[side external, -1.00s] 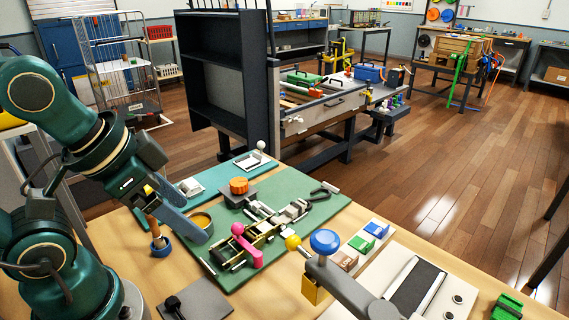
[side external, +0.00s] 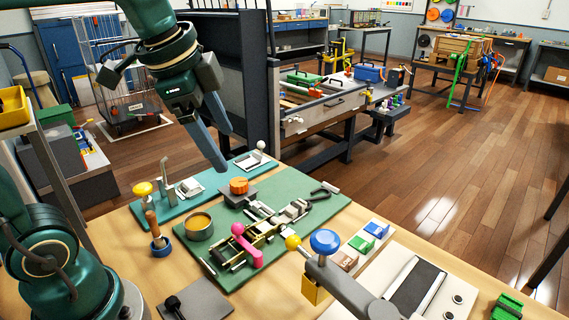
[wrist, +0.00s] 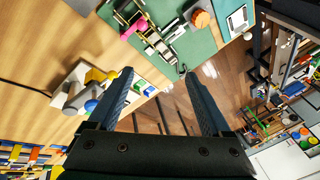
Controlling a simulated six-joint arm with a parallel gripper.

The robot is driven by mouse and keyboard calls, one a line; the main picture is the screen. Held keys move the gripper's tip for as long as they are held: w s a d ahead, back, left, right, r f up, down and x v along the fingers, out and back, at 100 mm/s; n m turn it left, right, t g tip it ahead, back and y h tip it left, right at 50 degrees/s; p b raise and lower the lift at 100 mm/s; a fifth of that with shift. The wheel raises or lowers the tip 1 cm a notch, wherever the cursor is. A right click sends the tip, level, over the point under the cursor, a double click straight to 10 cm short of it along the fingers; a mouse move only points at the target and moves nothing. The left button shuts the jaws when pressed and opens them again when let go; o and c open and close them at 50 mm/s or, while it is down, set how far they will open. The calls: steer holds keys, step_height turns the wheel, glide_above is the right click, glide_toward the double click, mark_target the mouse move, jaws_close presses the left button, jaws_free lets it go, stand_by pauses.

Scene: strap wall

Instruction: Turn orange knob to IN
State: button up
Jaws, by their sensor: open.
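The orange knob (side external: 239,186) sits on a dark square plate on the green board, left of the middle of the side view. In the wrist view the orange knob (wrist: 201,19) is near the top, right of centre. My gripper (side external: 226,150) is open and empty, its two long blue-grey fingers pointing down, above and slightly left of the knob in the side view. In the wrist view my gripper (wrist: 160,75) has its fingers spread wide with nothing between them. The knob lies beyond the fingertips, apart from them. I cannot read any IN marking.
On the green board (side external: 325,222) stand a pink-handled clamp (side external: 245,245), a round tan-filled cup (side external: 198,225) and a black-handled tool. A yellow-topped lever (side external: 143,189) and a white-ball lever (side external: 261,146) stand nearby. A blue-knobbed grey arm (side external: 325,242) rises at front right.

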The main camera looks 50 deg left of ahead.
steer(key=w+a+f+m+g, duration=0.1)
steer(key=w+a+f, duration=0.1)
steer(key=w+a, duration=0.35)
steer(key=g, duration=0.3)
glide_above(238, 182)
steer(key=shift+h, duration=0.3)
step_height(238, 182, down, 11)
steer(key=shift+w+r, duration=0.1)
steer(key=shift+f, duration=2.65)
jaws_close()
